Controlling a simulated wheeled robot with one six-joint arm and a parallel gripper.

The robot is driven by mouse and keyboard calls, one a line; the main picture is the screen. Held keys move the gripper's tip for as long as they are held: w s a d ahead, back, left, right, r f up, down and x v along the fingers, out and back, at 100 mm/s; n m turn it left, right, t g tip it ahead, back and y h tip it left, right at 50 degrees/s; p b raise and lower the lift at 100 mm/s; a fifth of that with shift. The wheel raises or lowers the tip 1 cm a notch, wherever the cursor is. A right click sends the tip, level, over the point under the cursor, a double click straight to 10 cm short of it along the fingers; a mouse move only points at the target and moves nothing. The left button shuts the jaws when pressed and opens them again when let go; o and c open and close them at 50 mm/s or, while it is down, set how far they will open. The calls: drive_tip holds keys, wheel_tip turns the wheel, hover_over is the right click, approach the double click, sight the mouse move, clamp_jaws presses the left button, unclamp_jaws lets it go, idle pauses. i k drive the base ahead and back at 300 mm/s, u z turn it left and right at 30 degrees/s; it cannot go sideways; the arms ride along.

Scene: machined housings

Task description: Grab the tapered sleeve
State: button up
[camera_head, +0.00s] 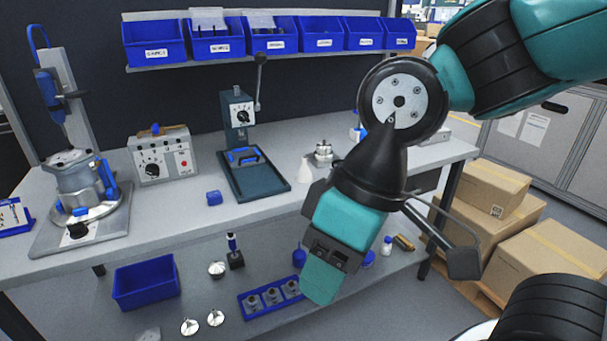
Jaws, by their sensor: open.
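A small pale cone-shaped piece (305,172) stands upright on the bench top, just left of my arm; it looks like the tapered sleeve, but its details are too small to be sure. My gripper (323,272) hangs at the lower end of my teal and black arm, in front of the bench's front edge. It is open, and I see nothing held in it. The gap between its fingers is not clear from this side. In the picture it is below and slightly right of the pale cone, apart from it.
A blue press (250,172) stands left of the cone, and a round metal fixture (323,152) behind it. A control box (163,157) and a clamped housing (82,185) are farther left. A blue tray (246,310) lies on the lower shelf. Cardboard boxes (485,188) stand right.

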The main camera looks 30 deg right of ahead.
sight(305, 176)
drive_tip(key=k, duration=0.6)
drive_tip(key=u, duration=0.8)
drive_tip(key=i, duration=1.3)
drive_tip(key=z, duration=0.6)
drive_tip(key=i, duration=0.85)
drive_tip(key=z, duration=0.85)
